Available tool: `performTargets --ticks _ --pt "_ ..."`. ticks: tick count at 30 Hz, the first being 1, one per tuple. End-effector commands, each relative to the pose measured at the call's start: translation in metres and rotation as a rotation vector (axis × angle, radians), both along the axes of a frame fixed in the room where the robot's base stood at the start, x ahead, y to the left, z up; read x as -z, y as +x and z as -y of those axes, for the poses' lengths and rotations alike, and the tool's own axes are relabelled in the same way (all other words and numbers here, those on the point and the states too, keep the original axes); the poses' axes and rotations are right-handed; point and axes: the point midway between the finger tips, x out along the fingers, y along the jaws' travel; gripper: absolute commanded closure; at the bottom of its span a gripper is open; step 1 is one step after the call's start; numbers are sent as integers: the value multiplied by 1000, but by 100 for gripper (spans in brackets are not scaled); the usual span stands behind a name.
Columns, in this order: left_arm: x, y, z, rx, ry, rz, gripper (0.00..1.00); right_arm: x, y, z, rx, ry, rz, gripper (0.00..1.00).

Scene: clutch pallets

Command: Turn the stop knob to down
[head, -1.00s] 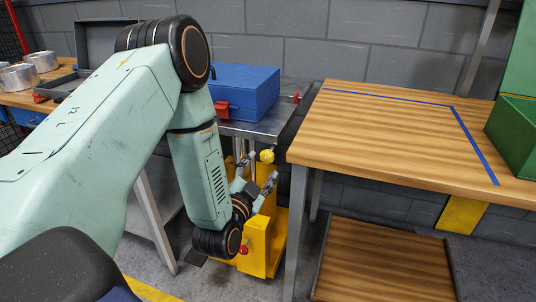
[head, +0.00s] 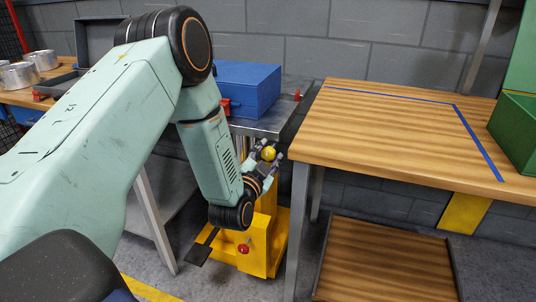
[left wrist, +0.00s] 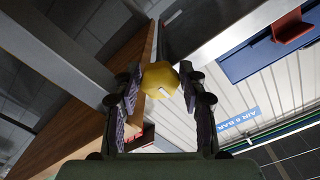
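A yellow knob (head: 268,153) with several flat sides sits at the lift under the metal table top. It also shows in the left wrist view (left wrist: 160,79), with a short white mark on its face. I take it to be the stop knob. My left gripper (head: 266,157) is open, with one finger on each side of the knob. In the left wrist view the fingertips (left wrist: 161,84) flank it; the left one is very close and a small gap shows at the right. Firm contact cannot be told. My right gripper is not in view.
The yellow lift base (head: 255,262) carries a red button (head: 243,249) and a black pedal (head: 199,254). A blue case (head: 250,88) stands on the metal table top (head: 270,122). The wooden bench (head: 390,135) is close at the right, with a green bin (head: 515,125).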

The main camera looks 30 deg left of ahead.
Motion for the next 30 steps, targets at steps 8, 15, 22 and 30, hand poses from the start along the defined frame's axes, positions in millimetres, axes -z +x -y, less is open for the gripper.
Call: performTargets --ticks 8,15,22,30 --pt "0 0 0 0 0 0 85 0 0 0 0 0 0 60" --pt "0 0 0 0 -2 0 97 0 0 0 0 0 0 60" --pt "0 0 0 -1 -53 13 97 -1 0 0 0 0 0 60" --pt "-1 0 0 -1 -236 57 97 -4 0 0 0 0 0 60"
